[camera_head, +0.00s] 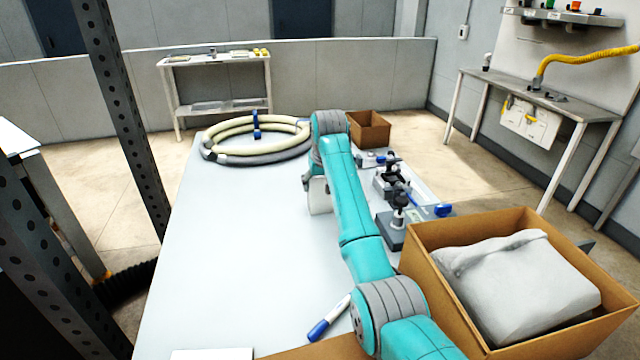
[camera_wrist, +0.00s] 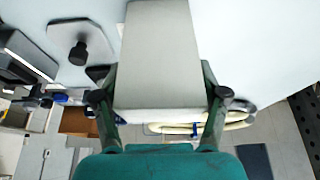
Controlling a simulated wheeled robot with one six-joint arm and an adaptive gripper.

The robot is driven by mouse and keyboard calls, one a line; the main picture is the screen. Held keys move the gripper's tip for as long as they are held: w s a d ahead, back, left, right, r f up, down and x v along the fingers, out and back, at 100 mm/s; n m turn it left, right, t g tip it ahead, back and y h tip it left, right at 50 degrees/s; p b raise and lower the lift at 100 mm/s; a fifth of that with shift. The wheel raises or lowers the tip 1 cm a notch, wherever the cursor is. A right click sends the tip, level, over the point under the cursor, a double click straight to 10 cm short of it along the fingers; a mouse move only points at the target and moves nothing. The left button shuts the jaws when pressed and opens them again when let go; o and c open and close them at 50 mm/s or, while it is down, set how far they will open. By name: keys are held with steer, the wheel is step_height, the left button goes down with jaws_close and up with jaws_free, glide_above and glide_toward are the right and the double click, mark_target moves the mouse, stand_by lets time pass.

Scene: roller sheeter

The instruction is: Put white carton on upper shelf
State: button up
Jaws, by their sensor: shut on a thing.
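The white carton (camera_head: 319,197) shows partly behind my teal arm, over the middle of the white table. In the wrist view the carton (camera_wrist: 158,48) is a pale grey-white box that fills the upper middle. My gripper (camera_wrist: 160,92) has one dark finger on each side of it and is shut on it. In the head view my gripper is mostly hidden by the arm. A ledge (camera_head: 565,15) with small coloured items is on the right wall. I cannot tell which surface is the upper shelf.
Dark perforated posts (camera_head: 125,110) stand left of the table (camera_head: 215,250). A hose coil (camera_head: 258,138) lies at its far end. Clamp fixtures (camera_head: 393,180), a small box (camera_head: 370,130) and a large box (camera_head: 480,225) with a grey bag line the right. The table's left side is clear.

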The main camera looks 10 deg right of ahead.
steer(key=shift+f, duration=0.1)
steer(key=o, duration=1.3)
steer(key=shift+c, duration=0.2)
